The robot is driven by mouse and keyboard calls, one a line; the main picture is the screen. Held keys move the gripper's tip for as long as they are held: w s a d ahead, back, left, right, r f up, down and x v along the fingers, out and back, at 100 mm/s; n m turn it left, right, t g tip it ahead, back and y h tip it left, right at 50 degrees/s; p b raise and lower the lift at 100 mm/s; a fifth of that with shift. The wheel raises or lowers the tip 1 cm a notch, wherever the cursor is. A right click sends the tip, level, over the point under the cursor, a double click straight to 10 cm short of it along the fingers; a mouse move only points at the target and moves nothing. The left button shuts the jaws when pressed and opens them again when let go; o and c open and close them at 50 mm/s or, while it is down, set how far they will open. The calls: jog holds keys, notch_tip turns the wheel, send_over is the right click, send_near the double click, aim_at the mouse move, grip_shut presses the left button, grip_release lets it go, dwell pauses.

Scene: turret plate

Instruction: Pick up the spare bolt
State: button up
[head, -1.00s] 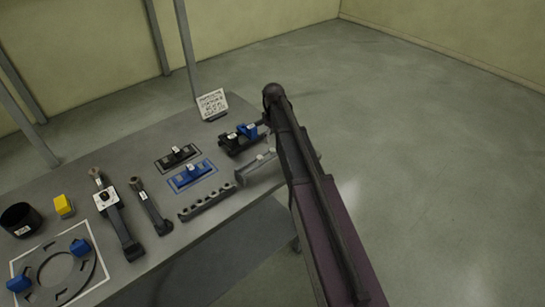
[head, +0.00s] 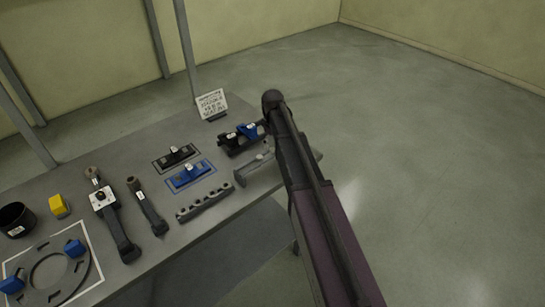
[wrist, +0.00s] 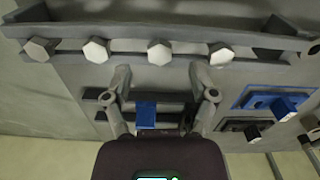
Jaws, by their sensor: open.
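Several grey hex-headed bolts, one of them at the middle (wrist: 160,53), stand in a row along a grey rack (wrist: 270,42) at the top of the wrist view. I cannot tell which bolt is the spare one. My gripper (wrist: 160,75) is open and empty in the wrist view, its fingertips apart just below the row of bolts in the picture. No bolt is between the fingers. In the head view my arm hides most of the gripper.
A black holder with a blue block (head: 248,130) stands close to my arm. Blue (head: 190,175) and black (head: 175,155) fixtures, two wrench-like tools, a yellow block (head: 58,206), a black cup (head: 16,219) and a ring plate (head: 38,287) lie leftward. A sign (head: 212,104) stands behind.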

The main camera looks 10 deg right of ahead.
jog(key=shift+f+b, duration=0.9)
jog(key=shift+f, duration=0.3)
jog(key=shift+c, duration=0.2)
grip_shut()
